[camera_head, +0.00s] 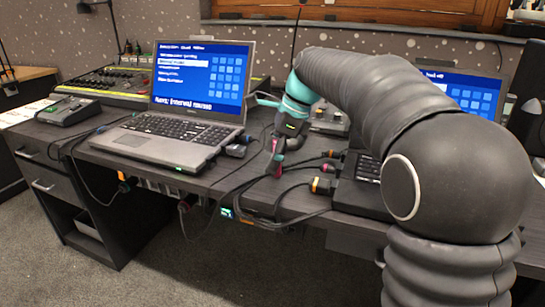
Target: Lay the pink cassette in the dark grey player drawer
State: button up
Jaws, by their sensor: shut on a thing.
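My gripper (278,160) is at the end of my arm, pointing down over the desk between the two laptops. It is shut on a narrow pink piece, which looks like the pink cassette (276,167) seen nearly edge-on. The fingers hide part of it. From this far view I cannot tell whether it touches anything below. I cannot make out the dark grey player drawer; it may be hidden behind my arm or among the cables.
An open laptop (170,140) stands left of my gripper, with a second laptop (463,90) partly behind my arm. Dark cables (240,190) run over the desk's front edge around the gripper. A fader console (115,82) and a small box (68,111) stand at the left.

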jog(key=o, duration=1)
jog(key=shift+f, duration=0.1)
jog(key=p+v, duration=0.2)
jog(key=v, duration=1)
